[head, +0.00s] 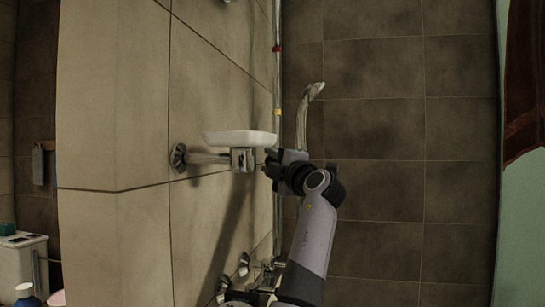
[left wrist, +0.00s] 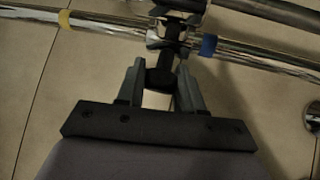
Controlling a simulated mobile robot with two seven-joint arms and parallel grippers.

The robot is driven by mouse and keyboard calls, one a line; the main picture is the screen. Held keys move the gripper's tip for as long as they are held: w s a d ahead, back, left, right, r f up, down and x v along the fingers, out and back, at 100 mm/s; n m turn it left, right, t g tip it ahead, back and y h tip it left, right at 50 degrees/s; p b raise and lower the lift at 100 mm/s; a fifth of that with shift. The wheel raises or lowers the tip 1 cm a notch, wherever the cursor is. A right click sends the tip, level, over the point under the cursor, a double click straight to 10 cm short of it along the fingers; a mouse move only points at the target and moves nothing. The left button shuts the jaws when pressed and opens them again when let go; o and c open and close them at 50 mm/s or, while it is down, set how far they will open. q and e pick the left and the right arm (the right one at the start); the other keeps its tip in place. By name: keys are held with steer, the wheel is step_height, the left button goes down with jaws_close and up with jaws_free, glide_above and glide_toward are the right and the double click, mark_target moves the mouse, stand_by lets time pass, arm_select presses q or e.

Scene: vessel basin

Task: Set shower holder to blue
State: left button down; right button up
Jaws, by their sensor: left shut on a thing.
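The chrome shower rail (head: 278,75) runs upright along the wall, with a red band (head: 277,48) and a yellow band (head: 277,112). In the left wrist view, the rail crosses the top, with the yellow band (left wrist: 64,19) at left and a blue band (left wrist: 208,44) near the middle. The shower holder (left wrist: 170,38) sits on the rail just left of the blue band, very close to it. My left gripper (left wrist: 160,80) is shut on the holder's dark knob (left wrist: 160,75). In the head view, my left gripper (head: 270,165) hides the holder and the blue band. The shower head (head: 312,92) points up above the gripper.
Chrome tap fittings (head: 262,265) are below. The dark tiled wall right of my arm is free.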

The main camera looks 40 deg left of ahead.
arm_select(q)
step_height(320, 180, down, 7)
steer(key=b, duration=0.4)
steer(key=shift+a, duration=0.15)
steer(key=shift+s, duration=0.1)
steer(key=c, duration=0.8)
jaws_free()
steer(key=shift+r, duration=0.1)
steer(key=b+v, duration=0.1)
steer(key=v, duration=0.6)
